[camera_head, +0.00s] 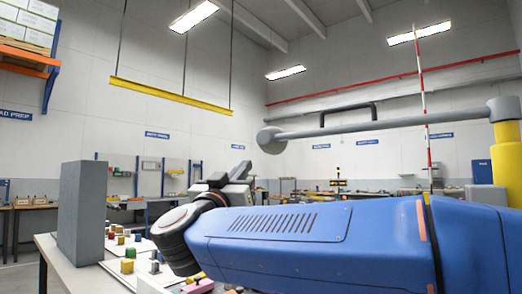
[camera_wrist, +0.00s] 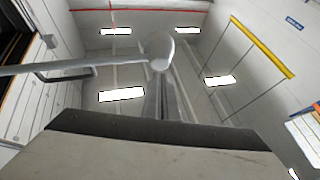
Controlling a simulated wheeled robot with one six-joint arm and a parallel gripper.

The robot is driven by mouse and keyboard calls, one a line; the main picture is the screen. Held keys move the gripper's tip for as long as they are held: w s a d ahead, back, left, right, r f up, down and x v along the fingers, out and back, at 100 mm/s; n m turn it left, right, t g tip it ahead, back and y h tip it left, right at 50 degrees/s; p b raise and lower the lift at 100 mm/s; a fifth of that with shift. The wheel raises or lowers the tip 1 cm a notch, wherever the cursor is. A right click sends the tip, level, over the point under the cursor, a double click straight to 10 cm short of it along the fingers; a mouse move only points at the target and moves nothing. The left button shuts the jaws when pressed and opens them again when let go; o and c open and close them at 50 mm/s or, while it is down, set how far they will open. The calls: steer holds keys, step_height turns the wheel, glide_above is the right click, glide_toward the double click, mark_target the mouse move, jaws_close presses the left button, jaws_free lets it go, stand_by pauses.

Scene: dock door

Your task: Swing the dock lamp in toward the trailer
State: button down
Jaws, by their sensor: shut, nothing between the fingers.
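The dock lamp is a grey boom (camera_head: 390,125) reaching left from a yellow post (camera_head: 507,160), with a round grey head (camera_head: 270,140) at its free end. A dark bracket-shaped handle (camera_head: 348,110) stands on top of the boom. My gripper (camera_head: 241,168) is shut and empty, pointing up, below and left of the lamp head in the head view. In the wrist view my gripper (camera_wrist: 163,80) points toward the lamp head (camera_wrist: 160,50), and the handle (camera_wrist: 62,74) hangs off the boom at left. I see no clear contact with the lamp; the depth gap is hard to judge.
A red-and-white striped pole (camera_head: 424,100) stands upright across the boom's line. A tall grey block (camera_head: 82,212) and several coloured blocks (camera_head: 127,265) are on a table at lower left. A yellow beam (camera_head: 170,95) hangs from the ceiling. Open air surrounds the lamp head.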

glide_toward(265, 144)
steer(key=shift+h, duration=0.4)
steer(key=x, duration=0.6)
steer(key=shift+w+a, duration=0.1)
steer(key=shift+w, duration=0.15)
